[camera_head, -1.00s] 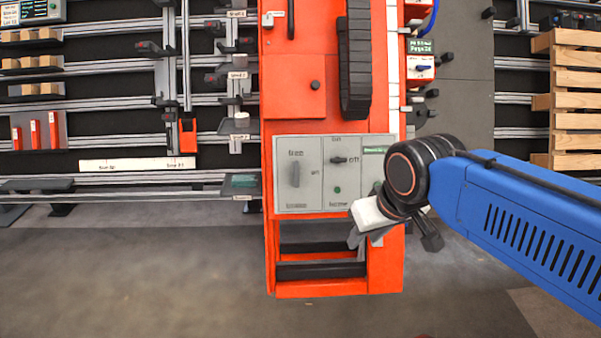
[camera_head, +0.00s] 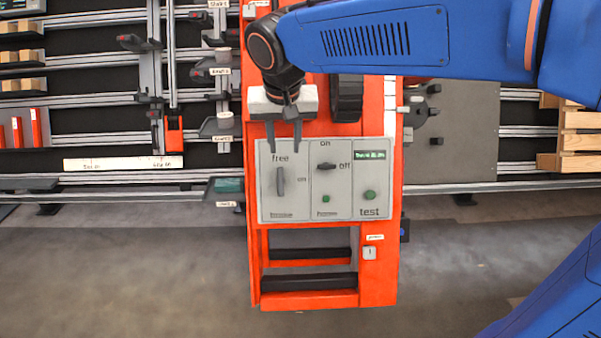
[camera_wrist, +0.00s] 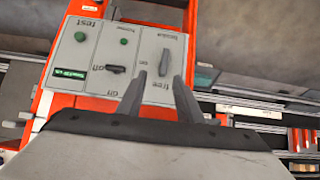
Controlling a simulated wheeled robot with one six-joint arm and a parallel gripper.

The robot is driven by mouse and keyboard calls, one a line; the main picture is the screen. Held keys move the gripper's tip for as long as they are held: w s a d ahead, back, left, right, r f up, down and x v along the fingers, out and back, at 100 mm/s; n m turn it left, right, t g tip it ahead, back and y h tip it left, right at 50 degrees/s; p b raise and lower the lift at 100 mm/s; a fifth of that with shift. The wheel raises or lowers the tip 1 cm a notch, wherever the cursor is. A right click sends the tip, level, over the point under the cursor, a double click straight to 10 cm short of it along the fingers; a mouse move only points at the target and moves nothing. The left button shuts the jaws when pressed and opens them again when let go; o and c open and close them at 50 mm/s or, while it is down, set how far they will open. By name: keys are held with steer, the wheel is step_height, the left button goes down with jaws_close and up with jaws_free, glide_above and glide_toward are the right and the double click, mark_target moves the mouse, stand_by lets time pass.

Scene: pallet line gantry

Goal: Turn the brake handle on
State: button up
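The brake handle (camera_head: 280,181) is a grey upright lever on the left part of a grey control panel (camera_head: 300,206). It stands vertical, toward the "free" label above it; "on" is written to its right. In the wrist view, which shows the panel upside down, the brake handle (camera_wrist: 163,62) is just beyond my fingertips. My gripper (camera_head: 284,148) is in front of the top of the panel, above the handle. In the wrist view my gripper (camera_wrist: 162,80) has its two fingers apart with nothing between them. I see no contact with the handle.
A second black switch (camera_head: 326,166) with "on" and "off" labels sits right of the handle, with green buttons (camera_head: 369,195) nearby. The panel is on an orange cabinet (camera_head: 384,240). Racks of rails stand left; a wooden pallet (camera_head: 583,140) is at right. The floor in front is clear.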

mark_target(280, 178)
steer(key=x, duration=0.6)
steer(key=w+a+x, duration=0.1)
steer(key=x, duration=1)
steer(key=shift+w+a, duration=0.3)
steer(key=shift+w, duration=0.1)
jaws_close()
